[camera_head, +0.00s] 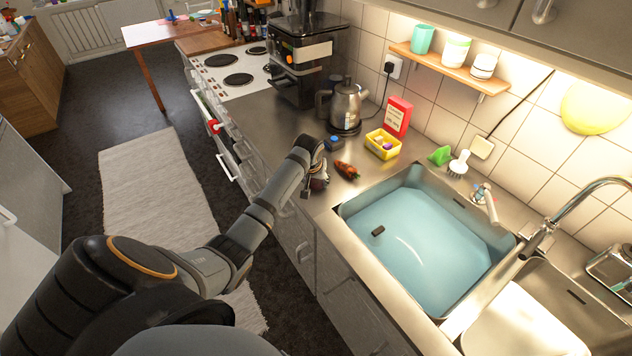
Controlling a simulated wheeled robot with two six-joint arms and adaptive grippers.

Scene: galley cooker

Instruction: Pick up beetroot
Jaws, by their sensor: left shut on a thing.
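My left gripper (319,176) is at the counter's front edge, left of the sink. It is shut on a small dark reddish thing, which looks like the beetroot (318,184). The fingers and wrist hide most of it, so its shape is hard to tell. My right gripper is not in view.
A yellow bin (370,146) with small items stands behind the carrot, near a red box (397,116). A kettle (346,104) and a coffee machine (296,60) stand farther back. The water-filled sink (346,211) is at the right.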

